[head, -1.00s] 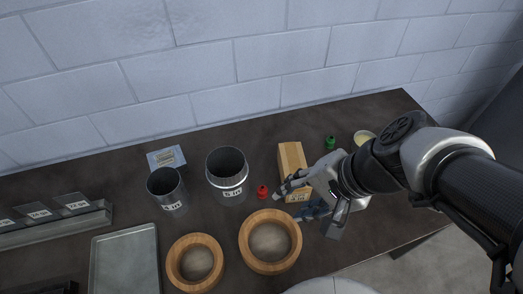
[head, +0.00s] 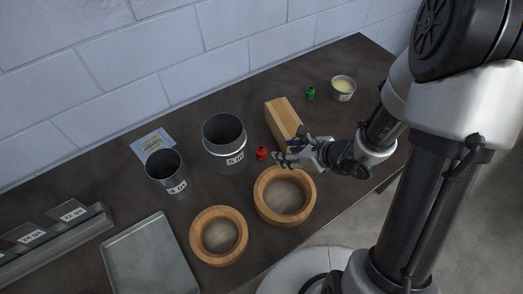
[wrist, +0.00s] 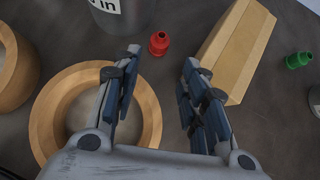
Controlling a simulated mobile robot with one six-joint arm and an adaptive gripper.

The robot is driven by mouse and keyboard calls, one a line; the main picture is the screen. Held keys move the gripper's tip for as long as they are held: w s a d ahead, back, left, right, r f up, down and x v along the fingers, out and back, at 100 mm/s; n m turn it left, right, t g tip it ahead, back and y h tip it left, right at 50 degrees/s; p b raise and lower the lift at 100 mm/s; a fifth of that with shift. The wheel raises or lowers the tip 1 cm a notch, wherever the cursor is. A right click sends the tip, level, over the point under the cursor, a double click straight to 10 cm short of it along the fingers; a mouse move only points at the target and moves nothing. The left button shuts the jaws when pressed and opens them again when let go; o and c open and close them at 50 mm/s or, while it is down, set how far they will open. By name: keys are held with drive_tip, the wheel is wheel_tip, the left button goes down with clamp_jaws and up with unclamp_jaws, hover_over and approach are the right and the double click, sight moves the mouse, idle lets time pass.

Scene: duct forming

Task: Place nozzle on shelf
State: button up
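Two small nozzle-like pieces stand on the dark table, one red (head: 262,153) and one green (head: 310,93). The red one stands beside the larger metal cylinder, and the green one is farther back to the right. In the wrist view the red piece (wrist: 158,43) is just beyond my fingers, and the green piece (wrist: 298,60) is at the right. My gripper (head: 284,152) is open and empty above the table, near the red piece, wooden block and larger ring. A grey rack with labelled slots (head: 50,245) is at the left edge; I cannot tell if it is the shelf.
A wooden block (head: 285,118), two metal cylinders (head: 224,145) (head: 168,175), two wooden rings (head: 300,213) (head: 205,251), a metal tray (head: 150,262) and a small tin (head: 343,88) crowd the table. A packet (head: 152,143) lies near the back wall. The table's front right is clear.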

sight(264, 151)
drive_tip(key=b+x, duration=0.3)
drive_tip(key=x, duration=1)
drive_tip(key=shift+w+a+f, duration=0.1)
drive_tip(key=shift+a+f, duration=0.05)
drive_tip(key=shift+f, duration=0.15)
drive_tip(key=shift+r, duration=0.1)
drive_tip(key=shift+c, duration=0.6)
drive_tip(key=c, duration=0.6)
drive_tip(key=shift+r, duration=0.1)
wheel_tip(264, 151, up, 20)
drive_tip(key=p, duration=0.8)
drive_tip(key=d+r+m+h+b, duration=0.1)
drive_tip(key=d+r+m, duration=0.1)
drive_tip(key=d, duration=0.2)
drive_tip(key=d+r+m+t+h+b, duration=0.1)
drive_tip(key=d+r+m+b, duration=0.1)
drive_tip(key=d, duration=0.3)
drive_tip(key=d+r+m+t+h+b, duration=0.1)
drive_tip(key=d+r+m+h, duration=0.1)
drive_tip(key=d, duration=0.2)
drive_tip(key=shift+w+d, duration=0.1)
drive_tip(key=shift+d, duration=0.3)
